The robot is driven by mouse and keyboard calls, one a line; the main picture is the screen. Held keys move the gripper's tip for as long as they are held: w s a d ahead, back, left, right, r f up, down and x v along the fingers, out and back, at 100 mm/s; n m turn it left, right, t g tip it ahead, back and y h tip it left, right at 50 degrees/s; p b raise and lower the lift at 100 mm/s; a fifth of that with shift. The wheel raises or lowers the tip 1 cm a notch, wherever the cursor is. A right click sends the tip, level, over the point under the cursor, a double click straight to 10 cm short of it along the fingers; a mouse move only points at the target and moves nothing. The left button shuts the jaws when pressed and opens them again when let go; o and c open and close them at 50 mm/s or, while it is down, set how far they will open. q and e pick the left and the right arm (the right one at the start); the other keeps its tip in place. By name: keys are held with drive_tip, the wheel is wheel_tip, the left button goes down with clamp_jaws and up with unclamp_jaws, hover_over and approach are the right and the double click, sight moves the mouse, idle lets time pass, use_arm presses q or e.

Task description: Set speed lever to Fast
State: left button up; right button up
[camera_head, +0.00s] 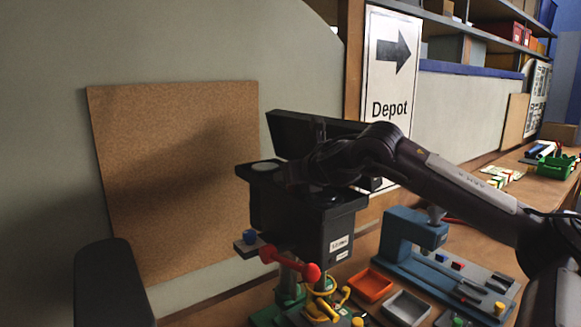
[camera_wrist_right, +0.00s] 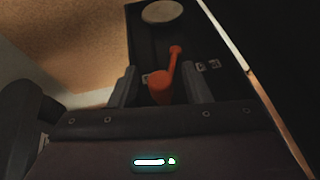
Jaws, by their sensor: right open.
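The speed lever (camera_wrist_right: 174,62) is orange, with a round hub and a thin arm with a knob at its end. In the right wrist view it sits on the dark top of a machine, its arm pointing up and slightly right. My right gripper (camera_wrist_right: 161,90) is open, with one finger on each side of the hub; I cannot tell if either touches it. Small pale labels (camera_wrist_right: 208,65) beside the lever are unreadable. In the head view my right arm reaches over the black machine (camera_head: 300,220) and hides the lever. My left gripper is not in view.
A pale disc (camera_wrist_right: 163,12) lies on the machine top beyond the lever. A red-knobbed handle (camera_head: 312,271) sticks out at the machine's front. A black panel (camera_head: 292,130) stands behind. A blue press (camera_head: 415,228), an orange tray (camera_head: 370,286) and a grey tray (camera_head: 406,307) are to the right.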

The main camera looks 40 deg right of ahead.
drive_tip(key=shift+w+d, duration=0.1)
drive_tip(key=shift+w, duration=0.2)
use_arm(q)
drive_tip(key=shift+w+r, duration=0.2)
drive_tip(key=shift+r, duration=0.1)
use_arm(e)
drive_tip(key=shift+f, duration=0.1)
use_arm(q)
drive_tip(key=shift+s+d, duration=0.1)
use_arm(e)
clamp_jaws()
